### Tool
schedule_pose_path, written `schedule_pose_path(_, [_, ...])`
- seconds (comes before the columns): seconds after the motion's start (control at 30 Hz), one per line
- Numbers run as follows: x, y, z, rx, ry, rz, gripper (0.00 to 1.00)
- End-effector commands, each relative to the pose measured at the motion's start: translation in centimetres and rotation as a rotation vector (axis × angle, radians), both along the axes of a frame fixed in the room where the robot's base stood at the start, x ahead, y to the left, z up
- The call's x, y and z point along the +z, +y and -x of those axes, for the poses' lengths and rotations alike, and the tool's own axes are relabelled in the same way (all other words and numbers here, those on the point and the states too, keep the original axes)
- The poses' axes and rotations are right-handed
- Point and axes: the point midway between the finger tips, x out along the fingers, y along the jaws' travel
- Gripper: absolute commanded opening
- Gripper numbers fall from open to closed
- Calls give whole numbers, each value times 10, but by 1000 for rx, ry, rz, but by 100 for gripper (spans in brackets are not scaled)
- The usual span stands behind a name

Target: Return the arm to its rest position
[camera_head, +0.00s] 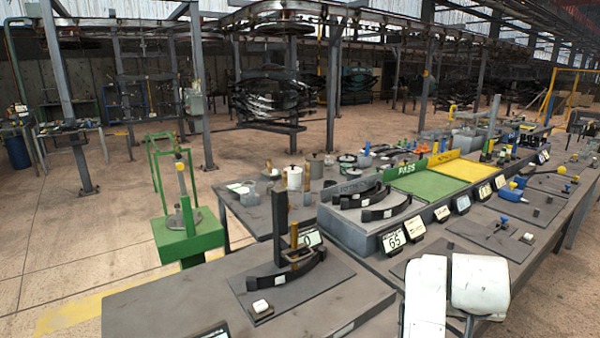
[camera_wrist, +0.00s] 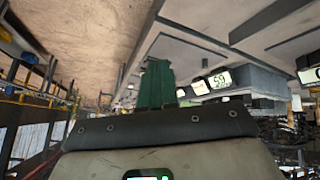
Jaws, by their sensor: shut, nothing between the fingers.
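My arm's white links (camera_head: 480,284) show at the lower right of the head view, in front of the long bench. The gripper itself is not visible there. In the wrist view, my gripper (camera_wrist: 156,84) shows as dark green fingers close together, with nothing between them. They stick out past a dark plate with bolts. The wrist picture is tilted, with bench edges and the floor around the fingers. No thing is seen touching the fingertips.
A bench plate (camera_head: 300,280) holds a curved black leaf spring on a stand. A grey block (camera_head: 350,236) carries more springs beside a green PASS mat (camera_head: 433,187) and a yellow mat (camera_head: 471,171). A green stand (camera_head: 190,238) is on the left. Open floor (camera_head: 60,240) lies beyond.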

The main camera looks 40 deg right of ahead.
Motion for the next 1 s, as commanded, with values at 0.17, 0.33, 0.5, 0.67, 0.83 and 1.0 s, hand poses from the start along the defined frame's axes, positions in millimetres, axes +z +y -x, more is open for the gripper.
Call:
schedule_pose_path(0.17, [-41, 38, -11, 251, 94, 11, 0])
schedule_pose_path(0.33, [-96, 96, -7, 494, 183, -61, 0])
schedule_pose_path(0.5, [-157, 171, 23, 720, 271, -207, 0])
schedule_pose_path(0.67, [-196, 235, 61, 868, 326, -356, 0])
schedule_pose_path(0.83, [-212, 269, 84, 936, 348, -441, 0])
schedule_pose_path(1.0, [-214, 276, 88, 947, 351, -457, 0])
